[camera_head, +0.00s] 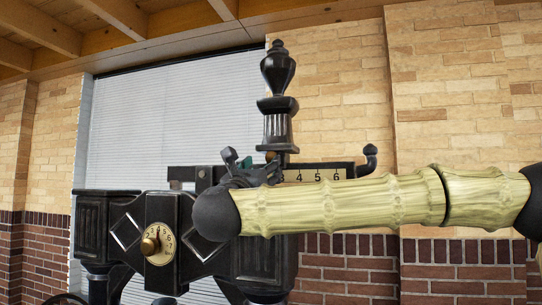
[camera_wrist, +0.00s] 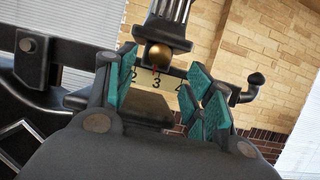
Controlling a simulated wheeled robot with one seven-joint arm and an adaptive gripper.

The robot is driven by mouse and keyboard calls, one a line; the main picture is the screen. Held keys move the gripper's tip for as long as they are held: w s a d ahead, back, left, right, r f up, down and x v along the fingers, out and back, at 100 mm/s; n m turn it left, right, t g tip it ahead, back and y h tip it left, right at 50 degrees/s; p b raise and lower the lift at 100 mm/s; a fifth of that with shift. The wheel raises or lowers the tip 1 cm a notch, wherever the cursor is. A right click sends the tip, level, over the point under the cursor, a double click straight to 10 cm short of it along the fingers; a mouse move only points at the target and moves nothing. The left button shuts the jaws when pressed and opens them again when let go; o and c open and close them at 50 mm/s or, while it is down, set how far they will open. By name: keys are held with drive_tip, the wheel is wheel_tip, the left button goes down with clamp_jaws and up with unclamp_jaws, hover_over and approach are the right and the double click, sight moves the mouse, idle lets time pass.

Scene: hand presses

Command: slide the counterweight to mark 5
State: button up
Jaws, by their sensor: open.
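The counterweight (camera_head: 278,110) is a tall black urn-shaped piece with a fluted shaft, upright above the beam in the head view. Its fluted lower end (camera_wrist: 168,22) and a brass ball (camera_wrist: 159,56) show in the wrist view, the ball just above the number 3. The pale numbered scale (camera_head: 315,175) shows 4, 5 and 6 to the right of my gripper; in the wrist view 2, 3 and part of 4 show. My gripper (camera_head: 258,172) is open at the counterweight's foot. Its teal pads (camera_wrist: 162,88) stand either side of the ball, with visible gaps.
The beam ends in an upturned black hook (camera_head: 371,158) at the right. The black press body (camera_head: 120,230) with a round brass-knobbed dial (camera_head: 159,243) stands below left. My arm crosses the lower right of the head view. Brick walls and blinds are behind.

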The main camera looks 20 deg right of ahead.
sight(271, 158)
drive_tip(key=p+x, duration=0.3)
drive_tip(key=x, duration=0.3)
drive_tip(key=shift+w+d+r, duration=0.15)
drive_tip(key=shift+w+d+r+p, duration=0.15)
drive_tip(key=shift+w+d+p, duration=0.25)
drive_tip(key=shift+w, duration=0.2)
clamp_jaws()
